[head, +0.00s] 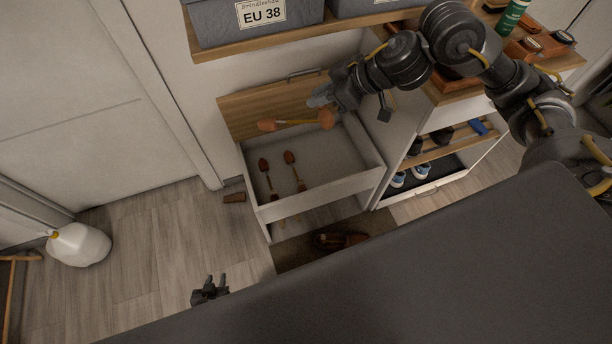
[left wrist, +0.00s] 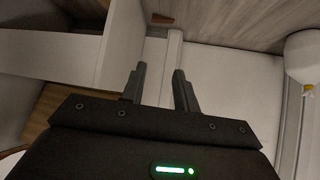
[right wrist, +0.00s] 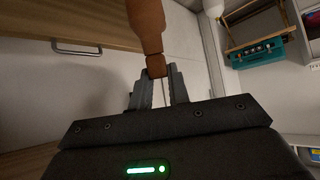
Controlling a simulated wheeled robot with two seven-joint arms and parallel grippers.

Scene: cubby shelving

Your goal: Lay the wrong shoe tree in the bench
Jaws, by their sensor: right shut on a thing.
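The bench (head: 315,197) is a white open box with its wooden lid (head: 245,108) raised at the back. Two shoe trees (head: 266,176) (head: 295,172) with reddish-brown ends lie inside on its left. My right gripper (head: 324,106) is above the bench's back edge, shut on another shoe tree (head: 292,123). This one has a yellowish rod and orange-brown ends and lies sideways in the air. It also shows in the right wrist view (right wrist: 147,22). My left gripper (head: 210,287) is low over the floor in front; in the left wrist view (left wrist: 160,88) its fingers are apart and empty.
A brown shoe (head: 340,240) lies on the dark mat before the bench. A small brown block (head: 234,197) is on the floor left of it. A shelf with grey EU 38 boxes (head: 258,18) overhangs the back; a shoe rack (head: 437,150) stands at right.

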